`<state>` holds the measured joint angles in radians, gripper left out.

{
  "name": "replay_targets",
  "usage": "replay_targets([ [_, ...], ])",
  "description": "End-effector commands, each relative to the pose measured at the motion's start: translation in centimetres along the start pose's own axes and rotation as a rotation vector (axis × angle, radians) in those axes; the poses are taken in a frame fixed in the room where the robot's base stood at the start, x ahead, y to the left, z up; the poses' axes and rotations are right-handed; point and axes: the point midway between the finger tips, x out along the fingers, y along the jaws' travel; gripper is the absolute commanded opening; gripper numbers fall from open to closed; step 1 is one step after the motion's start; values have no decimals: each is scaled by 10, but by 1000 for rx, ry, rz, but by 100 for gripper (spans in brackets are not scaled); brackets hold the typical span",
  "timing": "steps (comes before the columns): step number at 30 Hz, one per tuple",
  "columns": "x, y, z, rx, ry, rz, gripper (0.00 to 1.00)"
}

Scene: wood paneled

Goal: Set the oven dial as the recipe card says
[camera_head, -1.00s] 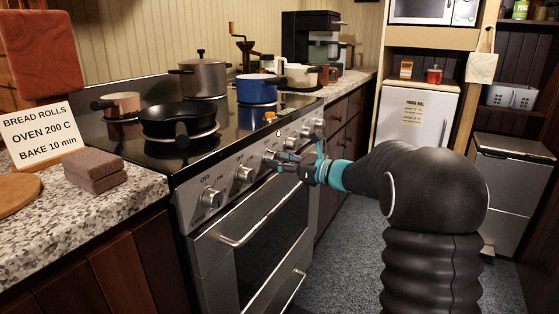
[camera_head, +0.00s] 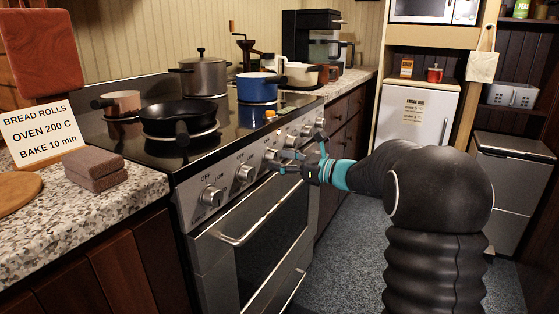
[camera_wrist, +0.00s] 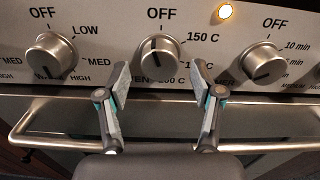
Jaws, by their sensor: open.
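The recipe card (camera_head: 42,130) on the left counter reads "BREAD ROLLS, OVEN 200 C, BAKE 10 min". The oven dial (camera_wrist: 157,56) is in the middle of the wrist view, with OFF above it, 150 C at its upper right and 200 C at its lower right. Its dark pointer mark is at the top, toward OFF. My gripper (camera_wrist: 160,74) is open and empty. Its two fingers stand apart at the lower left and lower right of the dial, with the dial between and beyond them. In the head view my gripper (camera_head: 295,162) is at the oven's control panel.
Neighbouring knobs are a burner knob (camera_wrist: 50,55) on the left and a timer knob (camera_wrist: 262,63) on the right. A small light (camera_wrist: 225,12) glows on the panel. The oven door handle (camera_wrist: 50,127) runs below. Pans, including a black skillet (camera_head: 178,116), stand on the stovetop.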

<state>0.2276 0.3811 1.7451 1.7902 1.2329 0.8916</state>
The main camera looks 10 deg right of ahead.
Motion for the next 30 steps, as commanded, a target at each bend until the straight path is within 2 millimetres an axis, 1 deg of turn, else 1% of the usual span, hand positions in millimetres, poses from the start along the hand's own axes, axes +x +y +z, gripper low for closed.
replay_targets([
  [5,-31,-1,1,0,0,-4,66],
  [9,-60,-1,0,1,0,-5,66],
  [15,-93,0,0,0,0,-3,66],
  [18,-103,0,0,0,0,-1,66],
  [21,-109,0,0,0,0,-1,66],
  [30,-111,1,0,0,0,0,66],
])
